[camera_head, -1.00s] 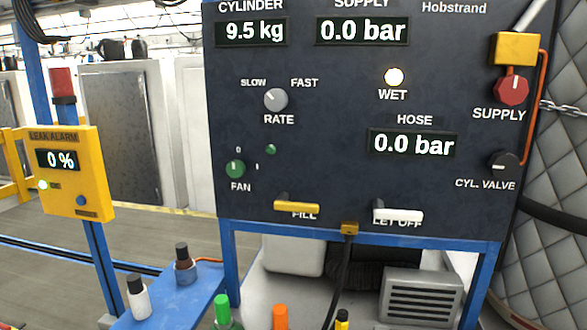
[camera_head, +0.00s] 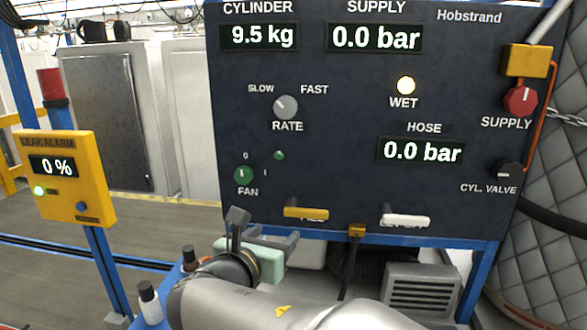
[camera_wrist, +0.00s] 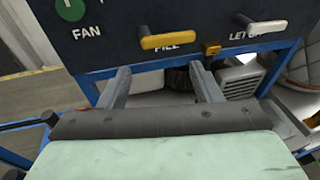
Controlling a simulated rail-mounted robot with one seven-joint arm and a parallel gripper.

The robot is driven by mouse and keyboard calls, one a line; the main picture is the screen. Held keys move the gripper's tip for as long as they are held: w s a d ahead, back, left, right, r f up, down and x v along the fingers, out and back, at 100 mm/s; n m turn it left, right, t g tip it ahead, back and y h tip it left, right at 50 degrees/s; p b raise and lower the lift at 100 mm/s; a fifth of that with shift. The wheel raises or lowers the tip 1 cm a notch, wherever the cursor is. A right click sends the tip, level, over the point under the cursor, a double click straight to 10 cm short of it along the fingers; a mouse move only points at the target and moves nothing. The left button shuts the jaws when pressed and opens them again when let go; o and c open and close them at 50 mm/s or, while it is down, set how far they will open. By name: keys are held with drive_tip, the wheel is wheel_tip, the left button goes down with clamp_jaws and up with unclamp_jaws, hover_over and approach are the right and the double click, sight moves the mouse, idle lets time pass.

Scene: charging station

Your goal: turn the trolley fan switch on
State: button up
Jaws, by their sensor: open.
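The fan switch (camera_head: 243,174) is a round green knob at the lower left of the dark panel, with marks 0 and I. Its white pointer looks upright, toward the 0. A small dark green lamp (camera_head: 279,155) sits up and right of it. In the wrist view the fan knob (camera_wrist: 70,8) is cut by the top edge at the left. My gripper (camera_head: 265,228) is open and empty, below and a little right of the knob, apart from it. Both fingers point toward the panel in the wrist view (camera_wrist: 160,75).
The yellow fill lever (camera_head: 306,213) sticks out right of the knob, close above my gripper. The white let off lever (camera_head: 405,220) is farther right. A yellow leak alarm box (camera_head: 68,180) stands at the left. Bottles (camera_head: 149,305) stand on the blue shelf below.

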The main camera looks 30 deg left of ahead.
drive_tip(key=s+a+r+n+t+y, duration=0.1)
drive_tip(key=s+a+r+n+y, duration=0.4)
drive_tip(key=a, duration=0.4)
drive_tip(key=h+p, duration=0.1)
drive_tip(key=p, duration=0.4)
approach(242, 177)
drive_tip(key=x, duration=0.8)
drive_tip(key=shift+w+a+r, duration=0.1)
drive_tip(key=shift+w, duration=0.25)
drive_tip(key=c, duration=1)
